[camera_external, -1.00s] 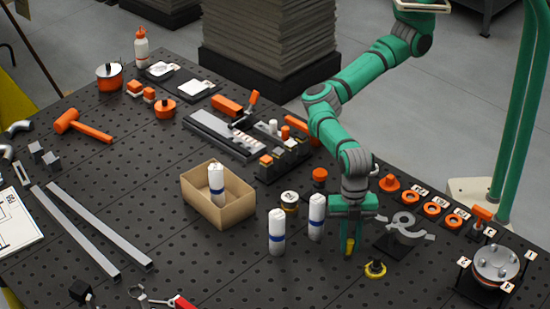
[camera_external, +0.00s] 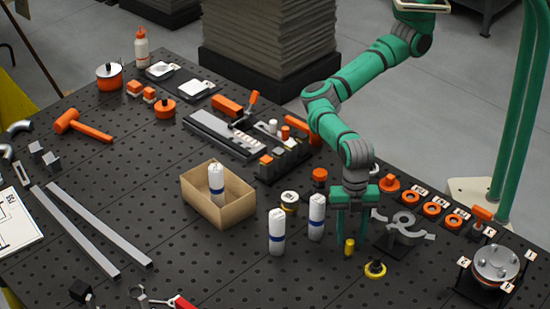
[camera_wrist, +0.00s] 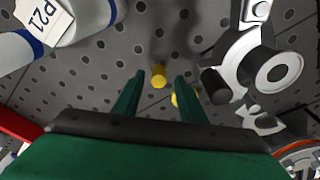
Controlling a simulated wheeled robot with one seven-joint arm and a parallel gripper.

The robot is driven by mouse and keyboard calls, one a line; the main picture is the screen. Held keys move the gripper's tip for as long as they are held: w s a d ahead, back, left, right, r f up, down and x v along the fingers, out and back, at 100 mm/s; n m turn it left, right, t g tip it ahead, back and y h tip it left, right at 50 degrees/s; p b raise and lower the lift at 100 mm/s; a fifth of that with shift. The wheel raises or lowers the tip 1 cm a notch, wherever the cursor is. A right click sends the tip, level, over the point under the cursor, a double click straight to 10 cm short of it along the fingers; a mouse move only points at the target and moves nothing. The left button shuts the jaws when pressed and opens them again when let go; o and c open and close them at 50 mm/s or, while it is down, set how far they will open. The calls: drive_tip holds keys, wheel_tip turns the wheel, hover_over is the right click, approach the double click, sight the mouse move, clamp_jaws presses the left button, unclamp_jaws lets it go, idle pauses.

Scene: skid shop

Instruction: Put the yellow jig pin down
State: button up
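The yellow jig pin (camera_external: 349,247) stands upright on the black perforated table, just below my gripper (camera_external: 350,226). My gripper points straight down, its two green fingers spread apart with nothing between them. In the wrist view the pin (camera_wrist: 158,75) shows between and beyond the open fingertips (camera_wrist: 159,86), on the perforated top and clear of both fingers. A second yellow part, a low flanged piece with a dark centre (camera_external: 375,268), lies to the right and in front of the pin.
Two white bottles with blue bands (camera_external: 277,232) (camera_external: 317,217) stand left of the pin. A grey bracket (camera_external: 404,228) stands close on its right. A cardboard box (camera_external: 236,213) holding another bottle is farther left. The table in front of the pin is mostly free.

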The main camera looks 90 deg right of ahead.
wheel_tip(320, 180, up, 9)
drive_tip(key=d, duration=0.1)
drive_tip(key=shift+d+r, duration=0.15)
drive_tip(key=shift+r, duration=0.05)
drive_tip(key=shift+w, duration=0.15)
idle(0.4)
